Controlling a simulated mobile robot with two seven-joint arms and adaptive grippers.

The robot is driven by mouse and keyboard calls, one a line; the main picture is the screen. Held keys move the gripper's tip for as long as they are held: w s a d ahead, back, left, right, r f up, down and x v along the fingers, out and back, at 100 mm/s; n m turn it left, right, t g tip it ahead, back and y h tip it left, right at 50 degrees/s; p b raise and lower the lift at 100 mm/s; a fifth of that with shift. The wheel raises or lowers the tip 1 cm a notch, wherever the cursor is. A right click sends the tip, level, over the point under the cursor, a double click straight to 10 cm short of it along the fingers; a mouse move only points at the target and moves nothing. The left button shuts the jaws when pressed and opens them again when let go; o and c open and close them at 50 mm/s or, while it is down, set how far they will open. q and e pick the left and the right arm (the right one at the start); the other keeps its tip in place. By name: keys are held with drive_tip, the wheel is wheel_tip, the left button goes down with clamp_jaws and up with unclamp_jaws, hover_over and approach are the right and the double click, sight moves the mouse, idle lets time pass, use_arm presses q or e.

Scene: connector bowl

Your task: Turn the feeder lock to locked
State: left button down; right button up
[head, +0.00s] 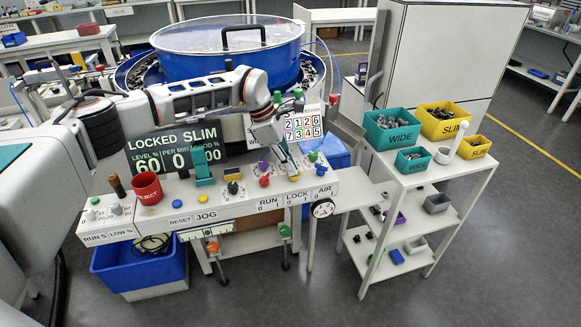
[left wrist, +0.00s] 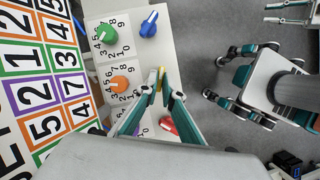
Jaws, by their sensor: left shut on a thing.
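The control panel (head: 220,205) carries a row of coloured switches, with RUN, LOCK and AIR labels on its front edge. My left gripper (head: 289,168) reaches down over the LOCK label (head: 297,198). The left wrist view shows its fingers shut on a small yellow switch handle (left wrist: 161,76), mostly hidden between the tips. A red switch (left wrist: 168,126) and a blue switch (left wrist: 149,24) lie on either side of it. The display (head: 175,147) reads LOCKED SLIM. My right gripper (left wrist: 240,91) shows in the left wrist view, apparently open and empty, away from the panel.
Green (left wrist: 107,33) and orange (left wrist: 119,84) dials stand close to the left fingers. A number card (head: 303,126) stands behind the panel. The blue feeder bowl (head: 225,55) is at the back. A shelf (head: 410,178) with bins is at the right.

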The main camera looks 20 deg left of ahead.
use_arm(q)
drive_tip(key=shift+w+f+m+g+b, duration=0.15)
drive_tip(key=shift+m+g+b, duration=0.25)
drive_tip(key=shift+m+b, duration=0.6)
drive_tip(key=shift+m+g+b, duration=0.4)
drive_tip(key=shift+m+b, duration=0.15)
drive_tip(key=shift+m, duration=0.75)
drive_tip(key=c, duration=2.2)
unclamp_jaws()
drive_tip(key=v, duration=1.2)
drive_tip(key=shift+w+d, duration=0.1)
